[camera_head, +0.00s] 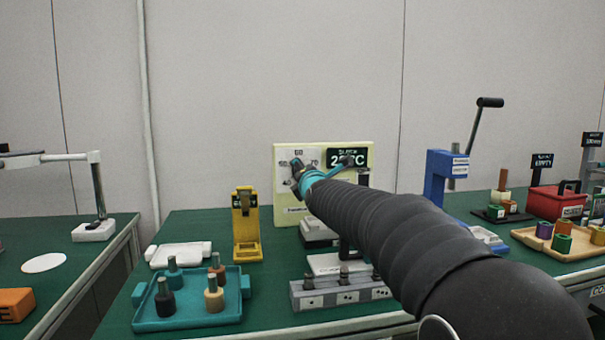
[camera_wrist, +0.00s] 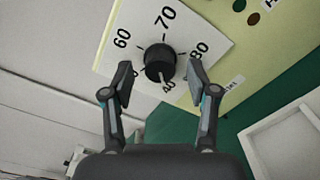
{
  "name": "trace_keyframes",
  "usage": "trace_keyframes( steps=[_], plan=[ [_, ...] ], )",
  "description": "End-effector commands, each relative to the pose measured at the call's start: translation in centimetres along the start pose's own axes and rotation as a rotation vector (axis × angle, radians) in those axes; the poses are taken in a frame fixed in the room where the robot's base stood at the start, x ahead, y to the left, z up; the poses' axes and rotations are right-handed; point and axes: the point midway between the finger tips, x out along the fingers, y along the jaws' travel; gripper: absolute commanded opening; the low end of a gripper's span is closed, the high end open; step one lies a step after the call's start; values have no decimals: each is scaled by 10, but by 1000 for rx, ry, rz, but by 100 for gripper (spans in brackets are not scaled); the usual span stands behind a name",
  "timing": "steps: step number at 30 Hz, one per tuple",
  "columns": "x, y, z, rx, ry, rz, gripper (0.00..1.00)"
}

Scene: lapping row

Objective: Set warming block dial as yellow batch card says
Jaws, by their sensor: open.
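The warming block dial is a black round knob (camera_wrist: 160,62) on a white scale in the wrist view. 60, 70 and 80 are readable around it. I cannot tell where its pointer stands. The scale sits on a cream panel (camera_head: 284,216), which also carries a black display. In the head view my arm hides part of the panel. My gripper (camera_wrist: 158,84) is open, with one finger to each side of the knob and apart from it; the head view shows it in front of the scale (camera_head: 300,170). I cannot pick out a yellow batch card.
A yellow stand (camera_head: 247,238) and a teal tray (camera_head: 188,325) with several pegs are left of the panel. A grey block (camera_head: 320,300) stands in front. A blue press (camera_head: 440,180), a red box (camera_head: 550,202) and a wooden tray (camera_head: 530,238) are to the right.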

Motion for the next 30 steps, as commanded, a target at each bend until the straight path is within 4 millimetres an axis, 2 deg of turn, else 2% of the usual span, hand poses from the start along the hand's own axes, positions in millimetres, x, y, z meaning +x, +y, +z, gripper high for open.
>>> trace_keyframes(
  steps=[4, 12, 14, 19, 20, 30],
  plan=[
    [6, 0, 0, 0, 0, 0, 59],
    [7, 0, 0, 0, 0, 0, 59],
    [7, 0, 0, 0, 0, 0, 46],
    [7, 0, 0, 0, 0, 0, 4],
    [7, 0, 0, 0, 0, 0, 0],
    [7, 0, 0, 38, 0, 0, 0]
  ],
)
